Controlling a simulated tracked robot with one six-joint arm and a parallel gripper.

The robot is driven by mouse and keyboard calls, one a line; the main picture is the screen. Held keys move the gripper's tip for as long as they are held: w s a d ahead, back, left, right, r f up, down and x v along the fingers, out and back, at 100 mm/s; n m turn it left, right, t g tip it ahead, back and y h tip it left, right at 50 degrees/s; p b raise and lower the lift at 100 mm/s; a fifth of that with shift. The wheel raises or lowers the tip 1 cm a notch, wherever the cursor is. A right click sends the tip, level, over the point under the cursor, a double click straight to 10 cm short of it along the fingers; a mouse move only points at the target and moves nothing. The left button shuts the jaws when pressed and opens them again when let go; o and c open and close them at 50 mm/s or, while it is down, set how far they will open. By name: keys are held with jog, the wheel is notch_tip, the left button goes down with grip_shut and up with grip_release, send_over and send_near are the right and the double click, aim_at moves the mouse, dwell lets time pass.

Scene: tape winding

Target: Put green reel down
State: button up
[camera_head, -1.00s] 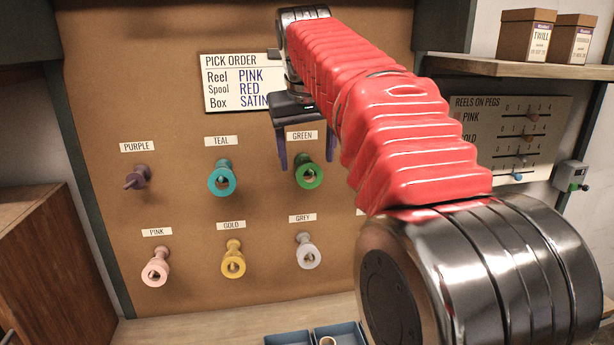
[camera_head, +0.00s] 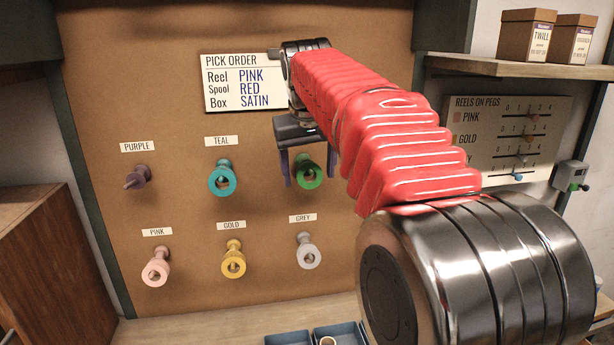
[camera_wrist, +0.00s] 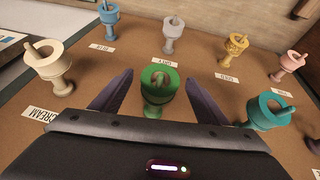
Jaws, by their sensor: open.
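The green reel (camera_head: 309,176) sits on its peg on the brown board, in the top row at the right. My gripper (camera_head: 307,182) is in front of it, with its two dark purple fingers pointing down. In the wrist view the green reel (camera_wrist: 158,88) stands between the two spread fingers, with a gap on each side. My gripper (camera_wrist: 160,95) is open and holds nothing. The GREEN label is hidden behind my gripper in the head view.
Blue trays (camera_head: 338,336) lie on the bench below. A PICK ORDER sign (camera_head: 243,82) hangs above.

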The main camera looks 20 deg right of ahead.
jog(key=shift+c, duration=0.6)
jog(key=c, duration=1.1)
jog(key=shift+r, duration=0.15)
jog(key=shift+r, duration=0.6)
jog(key=s+a, duration=0.1)
jog(key=s, duration=0.5)
jog(key=s+a, duration=0.1)
jog(key=s, duration=0.4)
jog(key=s+a, duration=0.1)
jog(key=s, duration=0.5)
jog(key=shift+s+a, duration=0.3)
jog(key=shift+s, duration=0.05)
